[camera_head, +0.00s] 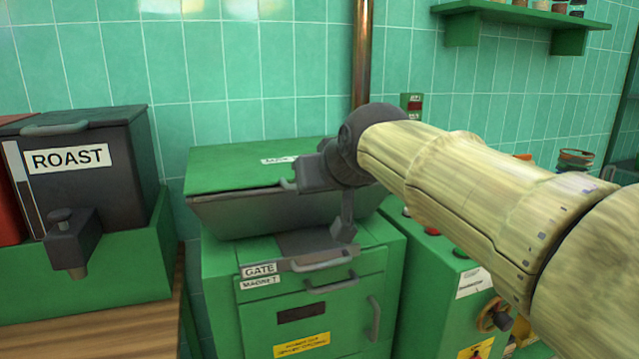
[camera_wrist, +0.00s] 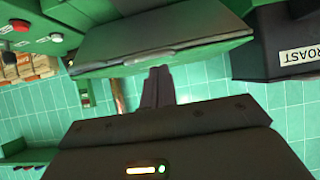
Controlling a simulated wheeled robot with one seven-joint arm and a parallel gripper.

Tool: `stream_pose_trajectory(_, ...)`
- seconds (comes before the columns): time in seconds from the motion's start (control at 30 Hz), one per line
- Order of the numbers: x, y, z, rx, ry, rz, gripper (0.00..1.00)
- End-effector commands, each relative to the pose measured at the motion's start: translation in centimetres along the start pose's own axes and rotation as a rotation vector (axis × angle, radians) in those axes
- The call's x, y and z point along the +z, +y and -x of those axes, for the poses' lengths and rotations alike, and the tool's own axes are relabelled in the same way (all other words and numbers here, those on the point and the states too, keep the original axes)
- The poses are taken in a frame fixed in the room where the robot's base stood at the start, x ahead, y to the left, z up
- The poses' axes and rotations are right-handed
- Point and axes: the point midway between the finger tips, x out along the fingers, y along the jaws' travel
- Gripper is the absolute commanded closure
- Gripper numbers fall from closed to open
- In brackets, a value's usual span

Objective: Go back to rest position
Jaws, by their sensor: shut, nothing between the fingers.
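My gripper (camera_head: 343,232) is in front of the green-lidded grey hopper (camera_head: 250,210), near its right side. Its dark fingers are together and empty. In the wrist view the closed fingers of my gripper (camera_wrist: 158,75) point toward the edge of the hopper lid (camera_wrist: 150,35) and its handle. I cannot tell whether they touch it. My pale arm reaches in from the right in the head view. The lid lies closed or nearly closed on the hopper.
Below the hopper stands a green cabinet labelled GATE (camera_head: 259,269) with handles. A dark ROAST bin (camera_head: 100,185) is at the left. A green control box with a valve wheel (camera_head: 494,315) is at the right. A copper pipe (camera_head: 362,50) runs up the tiled wall.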

Motion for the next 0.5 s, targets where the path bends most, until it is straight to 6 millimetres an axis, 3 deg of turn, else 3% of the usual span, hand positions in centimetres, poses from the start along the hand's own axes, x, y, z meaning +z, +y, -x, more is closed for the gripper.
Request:
stream_pose_trajectory(0.13,2.0,0.7,-1.3,0.013,-0.042,-0.011,1.0)
stream_pose_trajectory(0.23,5.6,2.0,-3.3,0.036,-0.114,-0.031,1.0)
stream_pose_trajectory(0.37,12.5,4.2,-6.0,0.073,-0.244,-0.07,1.0)
stream_pose_trajectory(0.5,20.8,6.0,-7.6,0.11,-0.392,-0.114,1.0)
